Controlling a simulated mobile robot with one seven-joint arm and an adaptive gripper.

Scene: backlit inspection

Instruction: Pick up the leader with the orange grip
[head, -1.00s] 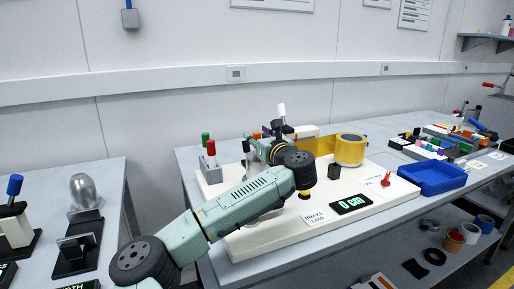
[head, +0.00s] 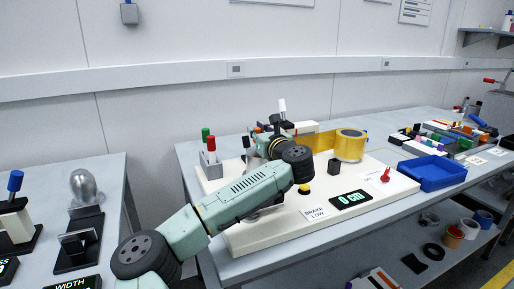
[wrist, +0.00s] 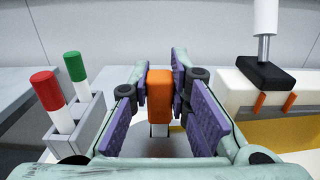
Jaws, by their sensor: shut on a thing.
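The leader's orange grip (wrist: 159,88) stands upright in the middle of the wrist view, with a pale piece showing under it. My gripper (wrist: 160,100) has its purple pads on both sides of the orange grip and is shut on it. In the head view my gripper is mostly hidden behind my arm, and a small bit of orange (head: 258,129) shows beside it. What lies below the grip is partly hidden by my fingers.
A grey holder (wrist: 88,122) with red and green capped pens stands close on the left. A white block with a black clamp (wrist: 268,73) is close on the right. The white machine base (head: 255,238) carries a yellow roll (head: 350,147); a blue bin (head: 433,174) is beyond.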

